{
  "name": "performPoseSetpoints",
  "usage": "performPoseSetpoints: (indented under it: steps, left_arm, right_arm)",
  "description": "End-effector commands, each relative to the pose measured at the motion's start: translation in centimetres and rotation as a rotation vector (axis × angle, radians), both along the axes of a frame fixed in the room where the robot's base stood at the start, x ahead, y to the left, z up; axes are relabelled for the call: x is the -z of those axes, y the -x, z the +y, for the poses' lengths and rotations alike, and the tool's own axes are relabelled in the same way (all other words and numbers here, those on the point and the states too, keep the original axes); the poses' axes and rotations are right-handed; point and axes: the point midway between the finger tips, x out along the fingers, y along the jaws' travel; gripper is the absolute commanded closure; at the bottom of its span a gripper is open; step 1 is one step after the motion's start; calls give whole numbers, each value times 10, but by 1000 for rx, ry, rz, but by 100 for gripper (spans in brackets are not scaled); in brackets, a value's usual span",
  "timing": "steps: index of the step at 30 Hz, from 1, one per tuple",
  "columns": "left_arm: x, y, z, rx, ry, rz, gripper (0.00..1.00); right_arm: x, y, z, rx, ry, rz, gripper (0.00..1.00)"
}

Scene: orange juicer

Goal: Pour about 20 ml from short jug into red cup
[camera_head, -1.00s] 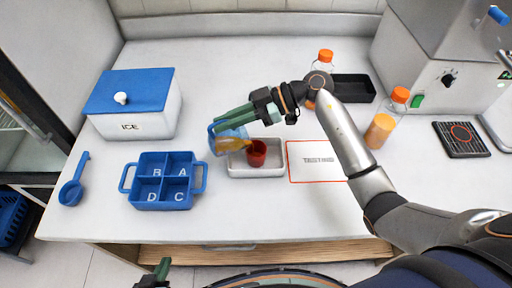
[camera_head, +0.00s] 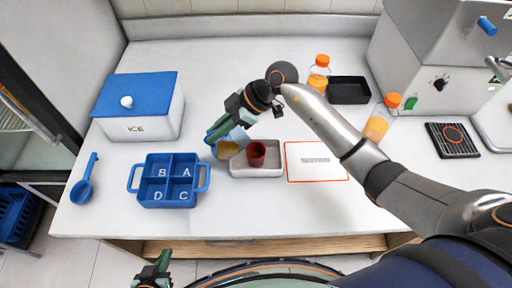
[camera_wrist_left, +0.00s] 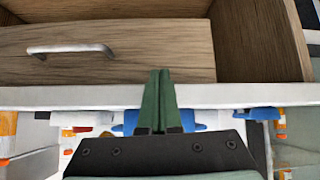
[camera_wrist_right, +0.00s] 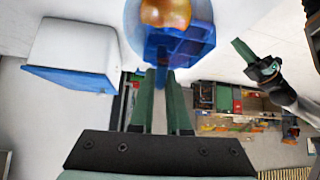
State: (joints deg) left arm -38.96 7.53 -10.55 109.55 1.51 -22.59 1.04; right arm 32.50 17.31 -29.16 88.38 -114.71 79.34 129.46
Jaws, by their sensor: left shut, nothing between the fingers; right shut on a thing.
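The short jug (camera_head: 228,149) is see-through and bluish, with orange juice low inside it. My right gripper (camera_head: 217,130) is shut on it, partly covering it from above. The jug is close to upright, just left of the red cup; whether it rests on anything cannot be told. In the right wrist view the jug (camera_wrist_right: 168,28) and its juice show beyond the fingers.
A blue four-compartment caddy (camera_head: 168,181) and blue scoop (camera_head: 84,181) lie left of the tray. A blue-lidded ice box (camera_head: 139,108) stands behind them. A red-bordered mat (camera_head: 317,162) lies right of the tray. Orange-capped bottles (camera_head: 318,74) and a black tray (camera_head: 349,90) are further right.

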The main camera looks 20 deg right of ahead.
Motion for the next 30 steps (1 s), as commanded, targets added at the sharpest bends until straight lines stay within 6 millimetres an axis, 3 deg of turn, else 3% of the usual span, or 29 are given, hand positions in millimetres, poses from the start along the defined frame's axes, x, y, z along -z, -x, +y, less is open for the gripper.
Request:
performPoseSetpoints:
  steps: [9, 30]
  left_arm:
    - [0, 0, 0, 0, 0, -1, 100]
    - [-1, -1, 0, 0, 1, -4, 100]
  right_arm:
    - [-4, -4, 19, -4, 181, 18, 100]
    - [-5, -5, 29, -5, 251, 28, 100]
